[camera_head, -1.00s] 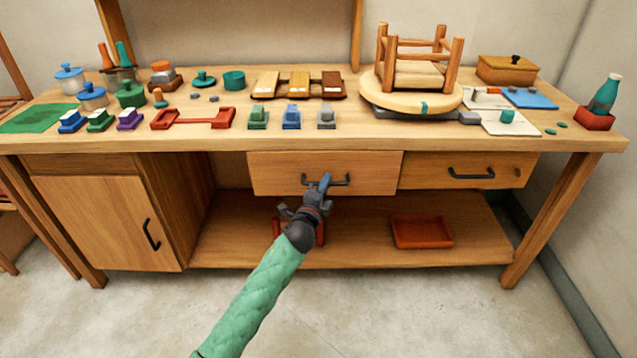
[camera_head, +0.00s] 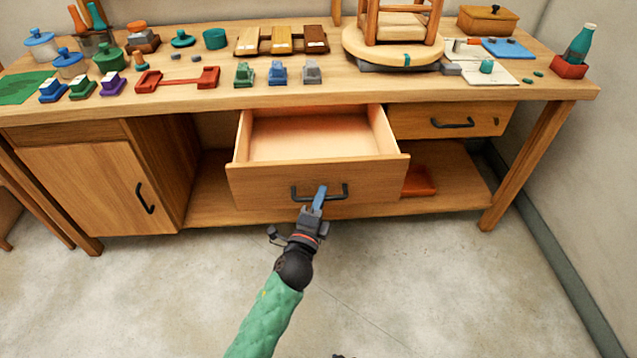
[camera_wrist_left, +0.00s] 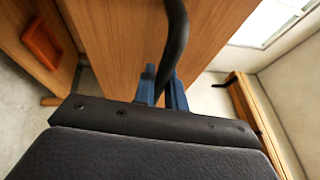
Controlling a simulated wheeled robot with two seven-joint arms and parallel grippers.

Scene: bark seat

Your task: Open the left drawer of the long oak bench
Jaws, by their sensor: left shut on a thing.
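The long oak bench (camera_head: 350,90) spans the head view. Its left drawer (camera_head: 250,185) is pulled well out, and its inside is visible and looks empty. My left gripper (camera_head: 320,195) is shut on the dark bar handle (camera_head: 298,195) at the middle of the drawer front. In the left wrist view, the blue fingertips (camera_wrist_left: 162,92) stand on either side of the dark handle (camera_wrist_left: 174,40), close against the wooden drawer front (camera_wrist_left: 120,40). The right drawer (camera_head: 450,120) with its own dark handle is shut. My right gripper is not in view.
A shut cupboard door (camera_head: 85,185) is left of the drawers. A red tray (camera_head: 420,182) sits on the low shelf, partly hidden by the open drawer. The bench top holds blocks, jars and a small stool (camera_head: 400,28). The floor in front is clear.

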